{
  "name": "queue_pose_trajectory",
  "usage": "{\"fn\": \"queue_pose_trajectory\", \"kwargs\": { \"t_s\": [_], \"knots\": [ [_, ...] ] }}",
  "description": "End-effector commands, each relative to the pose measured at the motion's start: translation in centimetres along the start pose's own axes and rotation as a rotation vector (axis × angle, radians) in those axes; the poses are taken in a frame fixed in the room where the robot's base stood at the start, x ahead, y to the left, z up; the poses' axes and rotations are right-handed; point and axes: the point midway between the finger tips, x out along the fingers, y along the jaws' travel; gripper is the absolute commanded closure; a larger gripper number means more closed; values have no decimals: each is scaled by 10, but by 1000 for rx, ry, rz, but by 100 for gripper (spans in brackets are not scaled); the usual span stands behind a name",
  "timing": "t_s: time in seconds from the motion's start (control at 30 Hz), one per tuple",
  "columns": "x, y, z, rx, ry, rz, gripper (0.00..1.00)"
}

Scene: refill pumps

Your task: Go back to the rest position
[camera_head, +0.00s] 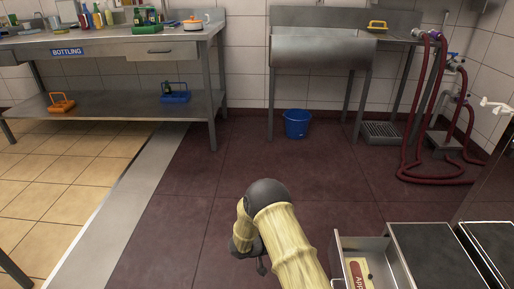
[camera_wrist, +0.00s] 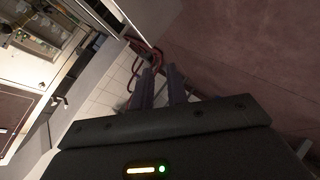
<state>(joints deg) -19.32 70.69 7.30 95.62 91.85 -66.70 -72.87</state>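My gripper shows in the wrist view (camera_wrist: 162,80) with its two dark fingers apart and nothing between them. In the head view my arm, in a pale yellow sleeve, rises from the bottom edge and bends down over the dark red floor. The gripper's fingers cannot be made out there. The arm stands clear of the bench, the sink and the drawer.
A steel bench (camera_head: 108,44) labelled BOTTLING is at upper left. A steel sink (camera_head: 322,50) and blue bucket (camera_head: 297,124) are at the back. Red hoses (camera_head: 408,150) hang at right. An open drawer (camera_head: 343,262) is at lower right. The middle floor is free.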

Motion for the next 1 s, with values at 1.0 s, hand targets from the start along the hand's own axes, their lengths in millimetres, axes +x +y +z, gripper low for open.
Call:
{"fn": "queue_pose_trajectory", "kwargs": {
  "t_s": [1.0],
  "knots": [
    [-197,264,-46,106,-63,-963,85]
  ]
}}
